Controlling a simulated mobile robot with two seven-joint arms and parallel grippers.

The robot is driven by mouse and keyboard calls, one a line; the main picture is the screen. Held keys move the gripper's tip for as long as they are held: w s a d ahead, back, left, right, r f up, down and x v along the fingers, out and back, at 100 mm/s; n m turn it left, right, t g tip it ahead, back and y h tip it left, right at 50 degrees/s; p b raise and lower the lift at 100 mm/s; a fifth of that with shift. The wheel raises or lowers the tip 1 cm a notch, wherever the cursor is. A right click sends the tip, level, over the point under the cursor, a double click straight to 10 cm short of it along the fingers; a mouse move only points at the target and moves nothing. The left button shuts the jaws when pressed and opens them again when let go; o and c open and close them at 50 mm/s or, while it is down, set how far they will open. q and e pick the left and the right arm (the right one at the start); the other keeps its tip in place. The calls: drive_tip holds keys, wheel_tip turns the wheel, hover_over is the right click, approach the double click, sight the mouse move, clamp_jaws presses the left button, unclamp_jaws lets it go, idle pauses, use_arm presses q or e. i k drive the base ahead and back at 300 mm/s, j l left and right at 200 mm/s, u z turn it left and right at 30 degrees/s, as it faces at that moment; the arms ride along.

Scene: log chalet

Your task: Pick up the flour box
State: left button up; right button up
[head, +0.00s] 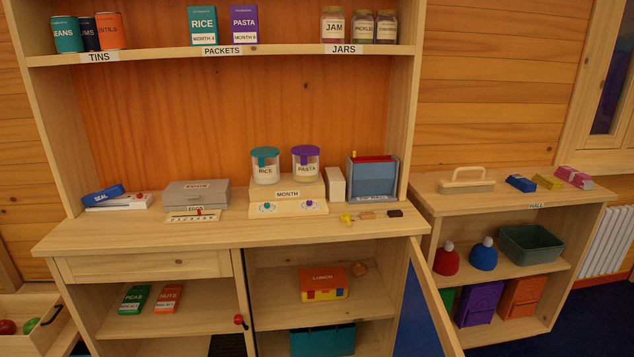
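No box with a readable flour label shows in the head view. A plain cream upright box (335,184) stands on the counter between the month stand and a blue-grey box; no lettering shows on it. A grey box (196,194) with a small label I cannot read clearly lies on the counter at the left. A teal rice packet (202,24) and a purple pasta packet (243,25) stand on the upper shelf. Neither of my grippers is in view.
Rice (265,168) and pasta (306,165) canisters stand on the month stand (287,195). A blue-grey box (372,180) is beside the cream box. A cupboard door (425,295) hangs open below the counter (240,233). The counter's front strip is mostly clear.

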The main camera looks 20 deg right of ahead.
sight(335, 181)
drive_tip(key=i+j, duration=0.15)
drive_tip(key=i, duration=0.45)
drive_tip(key=i+j, duration=0.15)
drive_tip(key=i, duration=0.4)
